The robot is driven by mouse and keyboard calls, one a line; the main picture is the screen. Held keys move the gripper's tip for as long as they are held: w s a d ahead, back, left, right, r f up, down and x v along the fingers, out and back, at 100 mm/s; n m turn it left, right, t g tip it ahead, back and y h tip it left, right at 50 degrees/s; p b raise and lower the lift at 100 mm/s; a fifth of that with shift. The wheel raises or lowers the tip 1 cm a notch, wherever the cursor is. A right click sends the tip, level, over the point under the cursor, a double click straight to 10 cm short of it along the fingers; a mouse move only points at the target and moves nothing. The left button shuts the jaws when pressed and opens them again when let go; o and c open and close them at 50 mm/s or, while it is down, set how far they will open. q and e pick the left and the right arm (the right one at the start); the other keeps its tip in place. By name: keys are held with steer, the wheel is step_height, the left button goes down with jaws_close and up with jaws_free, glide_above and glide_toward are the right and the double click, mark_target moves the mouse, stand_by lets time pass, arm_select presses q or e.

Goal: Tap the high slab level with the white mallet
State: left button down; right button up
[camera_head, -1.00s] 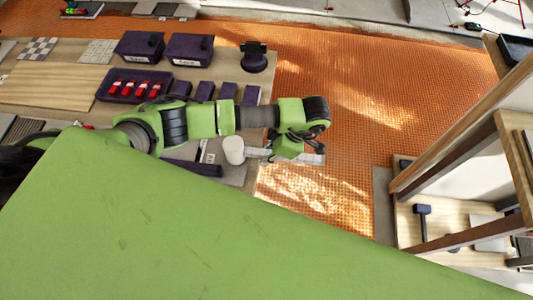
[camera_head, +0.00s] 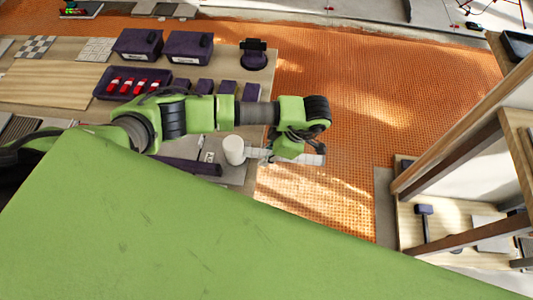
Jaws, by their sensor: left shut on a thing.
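The white mallet's pale round head (camera_head: 234,150) shows above the right edge of the wooden board, beside grey slabs. My left gripper (camera_head: 270,154) is at the end of the green arm, just right of the head, and is shut on the mallet. A pale piece (camera_head: 316,160) sticks out to the right of the gripper; it may be the handle. A grey slab (camera_head: 237,173) lies near the mallet head, partly hidden by my green body. I cannot tell which slab is high, or whether the mallet touches one. My right gripper is out of view.
Orange matting (camera_head: 350,90) is clear to the right. A wooden shelf with a dark-headed mallet (camera_head: 424,210) stands at right.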

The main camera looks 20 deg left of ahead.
arm_select(q)
steer(key=shift+w+r+p, duration=0.1)
steer(key=shift+r+p, duration=0.35)
steer(key=shift+p, duration=0.2)
step_height(320, 180, up, 4)
steer(key=p, duration=0.3)
steer(key=shift+r, duration=0.25)
stand_by(1.0)
